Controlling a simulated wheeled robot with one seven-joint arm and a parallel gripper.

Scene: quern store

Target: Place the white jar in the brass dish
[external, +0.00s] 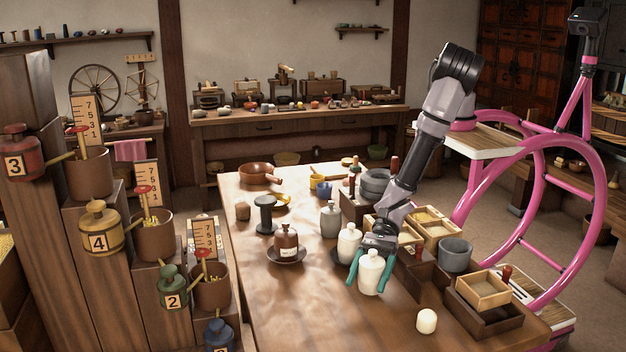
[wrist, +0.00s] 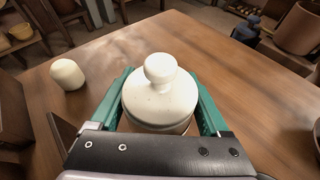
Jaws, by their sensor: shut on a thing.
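The white jar (external: 370,272), with a round knobbed lid, is between the teal fingers of my gripper (external: 369,283) near the table's front middle. In the wrist view the jar's lid (wrist: 159,95) fills the space between both fingers (wrist: 160,112), which press its sides. I cannot tell whether its base touches the table. A small yellow, brass-like dish (external: 282,201) lies farther back on the table, left of my arm; it is small and partly hidden here. No brass dish is clear in the wrist view.
A second whitish jar (external: 348,244) stands close behind the held one, and a grey jar (external: 330,219) behind that. A brown jar (external: 286,239) sits on a dark saucer to the left. Wooden boxes (external: 483,288) crowd the right. A white cylinder (external: 427,321) stands in front. The table's left front is clear.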

